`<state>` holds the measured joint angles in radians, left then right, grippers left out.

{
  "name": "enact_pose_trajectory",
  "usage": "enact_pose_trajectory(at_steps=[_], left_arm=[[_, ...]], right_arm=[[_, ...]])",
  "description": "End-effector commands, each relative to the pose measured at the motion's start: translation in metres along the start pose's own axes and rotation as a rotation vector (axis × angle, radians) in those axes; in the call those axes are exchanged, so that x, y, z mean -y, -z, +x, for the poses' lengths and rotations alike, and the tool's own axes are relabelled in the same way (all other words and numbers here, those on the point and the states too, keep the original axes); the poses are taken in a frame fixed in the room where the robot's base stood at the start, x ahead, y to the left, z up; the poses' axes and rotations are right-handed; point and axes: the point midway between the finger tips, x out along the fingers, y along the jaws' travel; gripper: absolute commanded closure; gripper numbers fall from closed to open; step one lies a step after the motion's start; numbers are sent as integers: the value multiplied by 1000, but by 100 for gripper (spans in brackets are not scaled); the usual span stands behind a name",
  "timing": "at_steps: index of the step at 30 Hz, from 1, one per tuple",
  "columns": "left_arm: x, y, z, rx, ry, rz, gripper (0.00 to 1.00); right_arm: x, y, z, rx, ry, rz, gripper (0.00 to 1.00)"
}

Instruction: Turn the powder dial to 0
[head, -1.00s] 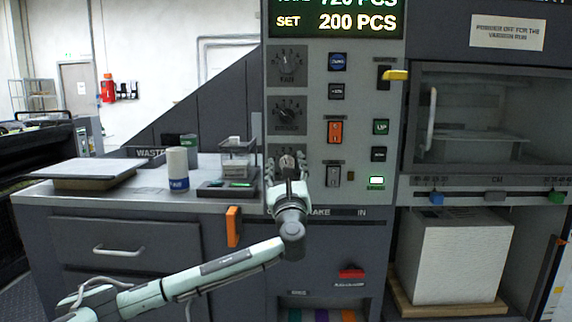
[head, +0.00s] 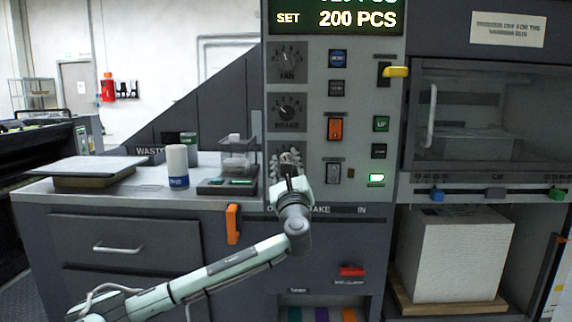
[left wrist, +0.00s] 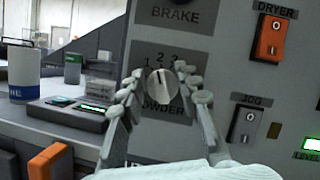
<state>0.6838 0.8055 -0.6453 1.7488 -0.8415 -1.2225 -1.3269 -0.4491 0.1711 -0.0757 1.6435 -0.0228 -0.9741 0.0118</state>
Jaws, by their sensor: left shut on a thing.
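The powder dial (left wrist: 163,86) is a round light knob on the grey panel, under the brake dial, in the left wrist view. Its mark points roughly up, near the 2. The 1, 2 and 3 show above it; the 0 is not readable. My left gripper (left wrist: 161,92) has a finger on each side of the knob and is shut on it. The fingers cover parts of the scale and of the POWDER label. In the head view my left gripper (head: 289,163) hides most of this dial. My right gripper is not in view.
The brake dial (head: 288,112) and fan dial (head: 288,62) sit above. The orange dryer switch (head: 335,129) and jog switch (head: 333,173) are to the right. A counter with a white-and-blue can (head: 177,167) and a small scale stand is left. An orange handle (head: 232,224) sticks out below.

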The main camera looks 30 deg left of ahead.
Motion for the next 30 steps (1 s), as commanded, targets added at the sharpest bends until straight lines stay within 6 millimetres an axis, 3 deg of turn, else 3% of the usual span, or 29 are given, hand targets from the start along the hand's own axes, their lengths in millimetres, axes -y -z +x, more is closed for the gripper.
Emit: enact_pose_trajectory(at_steps=[6,12,30], left_arm=[[-1,3,-1,-3,-70,-167,97],[-2,3,-1,-3,-145,-342,97],[-3,3,-1,-3,-326,-776,97]], right_arm=[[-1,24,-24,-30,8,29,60],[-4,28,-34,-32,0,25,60],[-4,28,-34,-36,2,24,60]])
